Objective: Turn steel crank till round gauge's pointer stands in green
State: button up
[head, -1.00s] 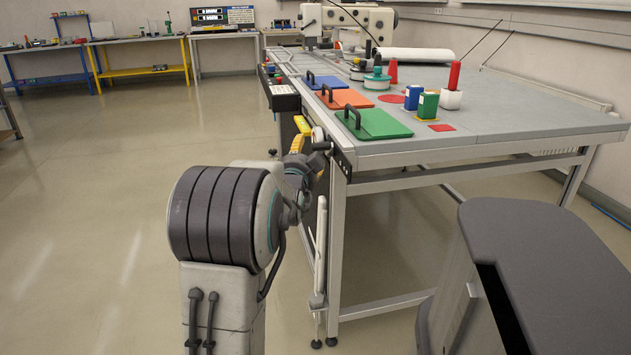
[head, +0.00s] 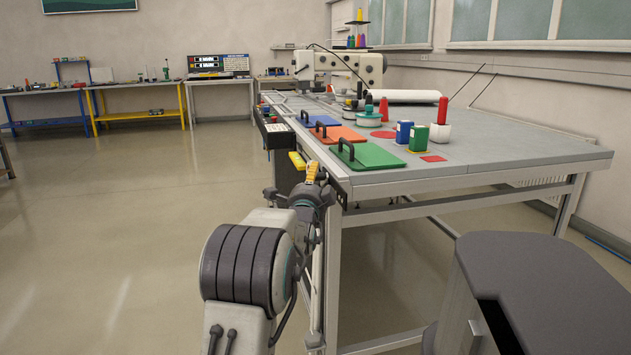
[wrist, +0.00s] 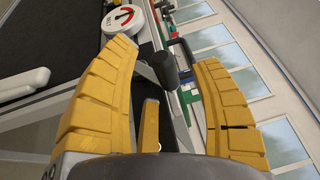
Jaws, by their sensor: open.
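My gripper (wrist: 167,53) is open, with its two yellow ribbed fingers spread apart and nothing held between them. A dark cylindrical grip (wrist: 165,68) shows between the fingertips, beside a grey metal bar (wrist: 148,74); this looks like the steel crank. I cannot tell whether the fingers reach around the grip. The round gauge (wrist: 123,18) has a white rim and stands just beyond the left finger. Its face shows some red; green and the pointer's exact place are too small to tell. In the head view my gripper (head: 304,163) is at the bench's near left edge, hiding the crank and gauge.
The grey bench (head: 500,160) carries a green panel (head: 370,156), orange panel (head: 340,135) and blue panel (head: 318,121) with black handles. A black box (head: 278,136) hangs on its left edge. A dark stool-like block (head: 540,290) stands at front right. Floor at left is clear.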

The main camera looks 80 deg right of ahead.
jog(key=shift+d+r, duration=0.1)
jog(key=shift+d, duration=0.75)
jog(key=shift+c, duration=0.5)
grip_shut()
jog(key=shift+r+y+p, duration=0.3)
jog(key=shift+r+p, duration=0.05)
jog(key=shift+p, duration=0.4)
jog(key=shift+d+p, duration=0.1)
jog(key=shift+p, duration=0.2)
